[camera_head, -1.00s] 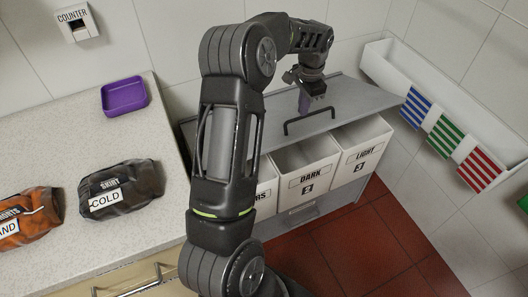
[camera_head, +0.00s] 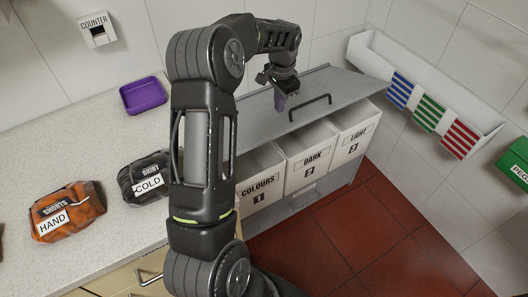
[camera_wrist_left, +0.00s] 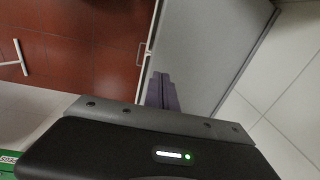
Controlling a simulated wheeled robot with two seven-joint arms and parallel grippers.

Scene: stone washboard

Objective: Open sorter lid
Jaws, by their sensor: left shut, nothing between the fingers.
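The sorter's grey lid (camera_head: 345,85) is tilted, its front edge raised above the bins, with a dark bar handle (camera_head: 310,107) near that edge. Under it stand white bins marked colours 1 (camera_head: 262,185), dark 2 (camera_head: 308,160) and light 3 (camera_head: 354,132). My left gripper (camera_head: 281,103) is shut and empty, above the lid and left of the handle, apart from the handle. In the left wrist view its purple fingers (camera_wrist_left: 162,92) are together over the grey lid (camera_wrist_left: 205,50). My right gripper is not in view.
The counter (camera_head: 110,150) at left holds a purple tray (camera_head: 143,95), an orange shorts bundle (camera_head: 66,212) and a dark skirt bundle (camera_head: 145,177). A white wall trough (camera_head: 375,60) with striped cards is at right. Red floor (camera_head: 390,230) is clear in front.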

